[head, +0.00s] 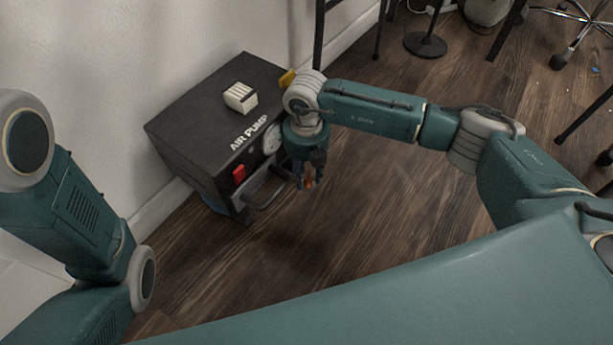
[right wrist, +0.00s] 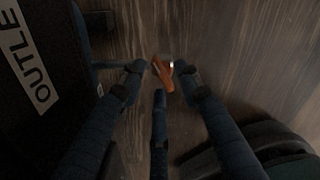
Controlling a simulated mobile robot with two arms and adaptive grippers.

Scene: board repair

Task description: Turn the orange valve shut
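The orange valve (right wrist: 163,76) shows in the right wrist view between my right gripper's fingertips (right wrist: 161,72). In the head view only a small orange part (head: 308,183) shows past my right gripper (head: 306,176), which points down at the front of the black air pump (head: 205,120). The right fingers are spread, with one on each side of the valve and a third below it in the picture. I cannot tell whether any finger touches it. My left arm shows at the left edge of the head view, but its gripper is out of view.
The pump has a red switch (head: 239,174), a round gauge (head: 272,141) and a front handle bar (head: 268,190). A pale ribbed block (head: 240,97) sits on top. A yellow piece (head: 287,78) shows behind my right arm. The wall is close behind; wooden floor (head: 370,230) lies open in front.

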